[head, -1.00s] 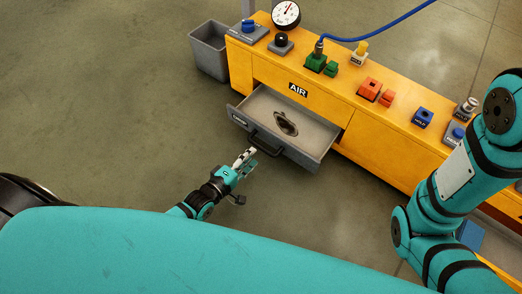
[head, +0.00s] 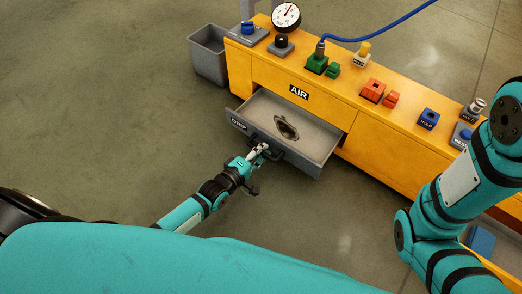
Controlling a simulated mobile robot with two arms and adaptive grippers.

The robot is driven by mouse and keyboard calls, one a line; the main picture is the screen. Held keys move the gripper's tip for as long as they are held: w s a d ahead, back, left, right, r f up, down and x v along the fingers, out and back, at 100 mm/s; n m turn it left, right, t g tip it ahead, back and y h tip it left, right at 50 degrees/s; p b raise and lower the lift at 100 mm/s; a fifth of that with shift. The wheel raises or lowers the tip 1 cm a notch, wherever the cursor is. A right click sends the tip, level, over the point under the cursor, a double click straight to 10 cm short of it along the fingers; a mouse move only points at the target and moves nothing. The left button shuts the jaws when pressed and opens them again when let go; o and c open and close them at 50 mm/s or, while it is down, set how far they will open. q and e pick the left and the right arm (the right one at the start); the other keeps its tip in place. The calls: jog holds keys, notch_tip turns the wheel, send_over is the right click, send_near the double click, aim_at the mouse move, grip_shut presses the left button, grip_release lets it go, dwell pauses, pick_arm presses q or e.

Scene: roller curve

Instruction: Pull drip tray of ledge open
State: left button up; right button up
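The drip tray (head: 312,146) is a grey drawer under the AIR label of the yellow ledge (head: 372,138). It stands pulled well out, with a dark round stain or object (head: 286,127) on its floor. A dark bar handle (head: 276,152) is on its front. My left gripper (head: 259,152) is at the left part of this handle, its fingertips overlapping it in the picture. Whether the fingers are closed around the handle is too small to tell. My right arm fills the right edge, and its gripper is out of view.
A grey bin (head: 208,58) stands at the ledge's left end. On top are a gauge (head: 286,16), a blue hose (head: 385,29) and several coloured buttons, including an orange block (head: 373,90). The floor left of and before the tray is clear.

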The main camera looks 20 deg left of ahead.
pick_arm(q)
grip_shut()
jog(key=p+v, duration=0.1)
jog(key=v, duration=0.1)
jog(key=shift+s+f+p, duration=0.25)
jog(key=shift+s+p, duration=0.1)
jog(key=o, duration=0.7)
grip_release()
jog(key=shift+a, duration=0.1)
